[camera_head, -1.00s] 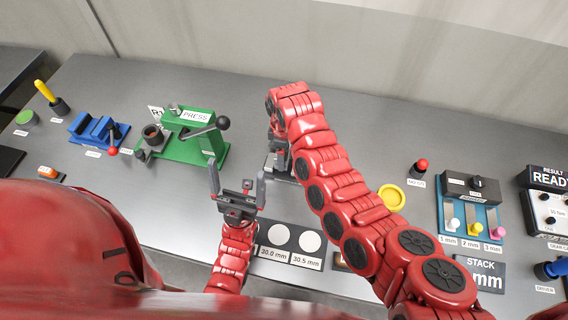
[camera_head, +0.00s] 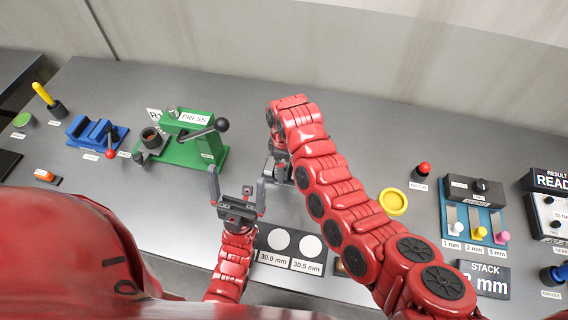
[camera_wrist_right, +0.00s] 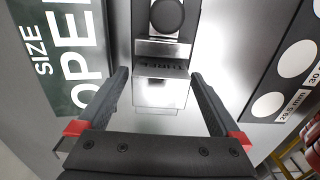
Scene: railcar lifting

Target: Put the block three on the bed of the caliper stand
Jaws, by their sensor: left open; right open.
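The 3 mm piece with a pink knob (camera_head: 502,237), which looks like block three, sits at the right end of the blue rack (camera_head: 457,216) in the head view. The silver part with a flat plate (camera_wrist_right: 160,93) and a black round knob (camera_wrist_right: 167,15) in the right wrist view looks like the caliper stand; its label is too small to read. My right gripper (camera_wrist_right: 158,74) is open, its fingers either side of this plate, nothing held. In the head view my right arm hides most of this spot. My left gripper (camera_head: 238,190) is open and empty, fingers pointing up.
A green press (camera_head: 185,140) stands at the left, a blue fixture (camera_head: 97,132) beyond it. A yellow dish (camera_head: 393,202) and a red knob (camera_head: 424,168) lie between my right arm and the rack. A size plate (camera_head: 290,247) lies near the front edge.

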